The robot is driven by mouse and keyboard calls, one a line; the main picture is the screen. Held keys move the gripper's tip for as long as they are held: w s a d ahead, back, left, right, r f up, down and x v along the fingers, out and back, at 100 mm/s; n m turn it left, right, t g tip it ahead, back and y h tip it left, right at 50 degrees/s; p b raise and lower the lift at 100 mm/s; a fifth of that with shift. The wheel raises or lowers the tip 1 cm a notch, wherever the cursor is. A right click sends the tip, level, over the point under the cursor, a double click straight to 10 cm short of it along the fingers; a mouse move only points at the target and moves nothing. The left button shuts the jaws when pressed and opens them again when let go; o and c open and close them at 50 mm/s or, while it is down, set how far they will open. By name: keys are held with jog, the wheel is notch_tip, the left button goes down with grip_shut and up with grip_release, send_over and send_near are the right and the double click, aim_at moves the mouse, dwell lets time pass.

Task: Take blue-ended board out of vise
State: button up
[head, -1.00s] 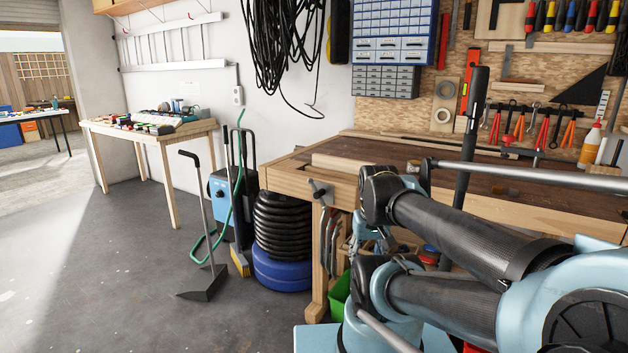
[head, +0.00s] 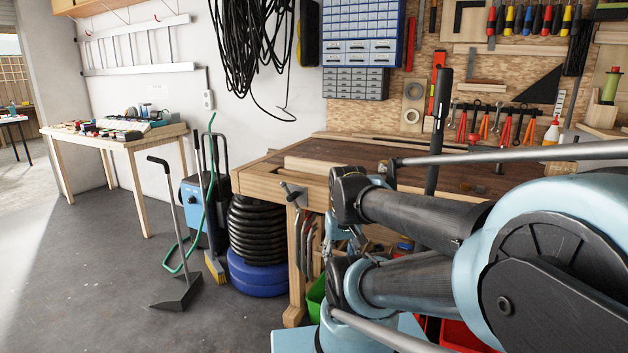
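The wooden workbench (head: 262,186) stands at centre right. A vise with a metal handle (head: 292,190) is on its left front corner. A pale wooden piece (head: 318,165) lies along the bench top by the vise; I cannot tell whether it is the board or part of the vise. No blue end shows on it. My folded arm (head: 415,212) covers much of the bench front and right side. I cannot make out my gripper or its fingertips.
A blue tank with black rings (head: 258,270) stands left of the bench leg. A blue machine (head: 198,205) and a long-handled dustpan (head: 178,290) stand further left. A side table (head: 118,142) is at the back left. The grey floor (head: 90,270) is clear at the front left.

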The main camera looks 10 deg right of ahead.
notch_tip(320, 180, up, 30)
jog(key=m+y, duration=0.4)
jog(key=m, duration=2.1)
send_over(316, 161)
jog(key=s+d, duration=0.3)
jog(key=d, duration=0.1)
jog(key=x, duration=1.1)
jog(key=shift+w+d, duration=0.1)
jog(key=shift+d, duration=0.1)
jog(key=f, duration=0.2)
jog(key=w+f, duration=0.1)
jog(key=f, duration=0.1)
jog(key=shift+a, duration=0.2)
jog(key=shift+w+a+f, duration=0.15)
jog(key=shift+a+f, duration=0.1)
jog(key=shift+f, duration=0.45)
